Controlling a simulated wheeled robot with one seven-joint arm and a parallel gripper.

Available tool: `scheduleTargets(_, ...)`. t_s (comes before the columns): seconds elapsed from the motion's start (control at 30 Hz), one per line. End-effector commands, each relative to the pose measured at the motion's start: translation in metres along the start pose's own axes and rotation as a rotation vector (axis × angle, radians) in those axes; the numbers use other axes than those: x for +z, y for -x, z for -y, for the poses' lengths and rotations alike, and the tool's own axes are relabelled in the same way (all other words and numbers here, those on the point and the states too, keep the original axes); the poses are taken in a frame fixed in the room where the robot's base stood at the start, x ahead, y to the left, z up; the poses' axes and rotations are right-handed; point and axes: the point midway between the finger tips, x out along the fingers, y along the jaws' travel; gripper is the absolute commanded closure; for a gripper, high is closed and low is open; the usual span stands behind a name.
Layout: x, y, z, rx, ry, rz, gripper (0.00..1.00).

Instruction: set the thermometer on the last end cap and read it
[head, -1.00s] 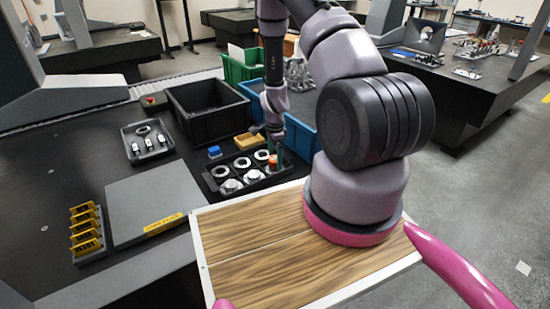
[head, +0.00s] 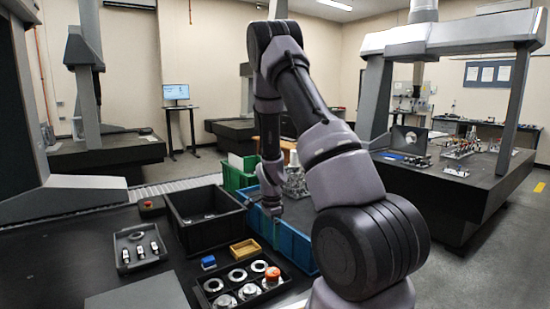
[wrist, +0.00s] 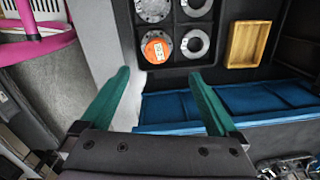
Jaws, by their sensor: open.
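The thermometer is a small orange disc (head: 272,273) on top of the end cap in the near right compartment of a black divided tray (head: 204,301). In the wrist view the thermometer (wrist: 158,47) shows a pale display face; its digits are too small to read. Metal ring-shaped end caps (head: 237,275) fill the other visible compartments. My gripper (wrist: 165,74) is open and empty, its green fingers apart and clear of the thermometer. In the head view my gripper (head: 275,228) is above and beyond the tray, partly hidden against the blue bin.
A small wooden box (head: 245,249) and a blue block (head: 208,262) sit behind the tray. A black bin (head: 205,235), a blue bin (head: 292,245) and a green bin (head: 236,178) stand further back. A grey tray of parts (head: 139,248) lies left.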

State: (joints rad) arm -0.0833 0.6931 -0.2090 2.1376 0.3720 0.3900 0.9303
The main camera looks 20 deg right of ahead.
Motion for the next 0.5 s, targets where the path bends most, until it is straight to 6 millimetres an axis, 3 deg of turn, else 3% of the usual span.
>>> scheduleTargets(0.23, 0.029, 0.126, 0.004, -0.152, 0.222, 0.062, 0.05)
scheduleTargets(0.5, 0.056, 0.257, -0.038, -0.33, 0.533, 0.061, 0.05)
